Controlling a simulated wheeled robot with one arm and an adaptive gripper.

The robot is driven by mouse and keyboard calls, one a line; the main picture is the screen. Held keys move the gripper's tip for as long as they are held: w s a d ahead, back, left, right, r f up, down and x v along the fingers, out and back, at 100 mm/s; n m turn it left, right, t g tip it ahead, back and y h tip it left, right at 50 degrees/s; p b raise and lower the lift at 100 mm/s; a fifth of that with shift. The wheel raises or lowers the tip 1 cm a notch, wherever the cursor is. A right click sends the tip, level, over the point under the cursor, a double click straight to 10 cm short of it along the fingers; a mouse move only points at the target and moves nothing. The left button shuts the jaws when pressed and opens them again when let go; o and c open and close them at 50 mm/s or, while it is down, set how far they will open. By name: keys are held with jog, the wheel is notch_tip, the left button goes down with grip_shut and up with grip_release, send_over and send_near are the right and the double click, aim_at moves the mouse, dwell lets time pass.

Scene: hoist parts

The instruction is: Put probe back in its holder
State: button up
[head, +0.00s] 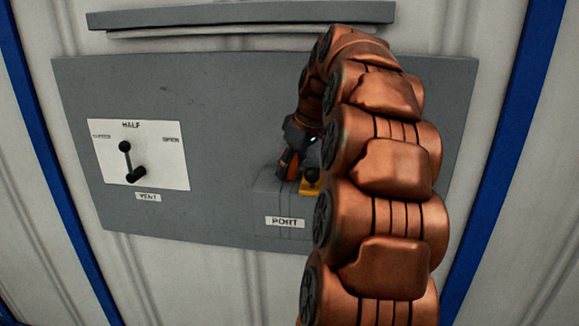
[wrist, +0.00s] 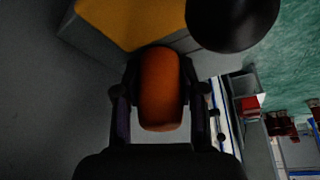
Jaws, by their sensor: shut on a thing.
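My gripper (head: 298,140) is at the grey panel, just above the box labelled PORT (head: 284,222). In the wrist view my gripper (wrist: 160,78) is shut on an orange, rounded piece (wrist: 161,92), which looks like the probe's grip. A bit of this orange piece (head: 289,164) shows in the head view beside the yellow part of the port. The probe's far end is hidden, so I cannot tell whether it sits in the port. I cannot make out a separate probe holder.
A yellow plate (head: 308,188) with a black knob (head: 311,175) is on the port box, close to my gripper. Left on the panel (head: 230,110) is a black VENT lever (head: 128,160) on a white plate. A ledge (head: 240,15) runs above.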

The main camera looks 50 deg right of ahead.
grip_shut()
jog(key=shift+r+p, duration=0.85)
jog(key=shift+r, duration=1.75)
jog(key=shift+r+p, duration=1.4)
jog(key=shift+r, duration=1.6)
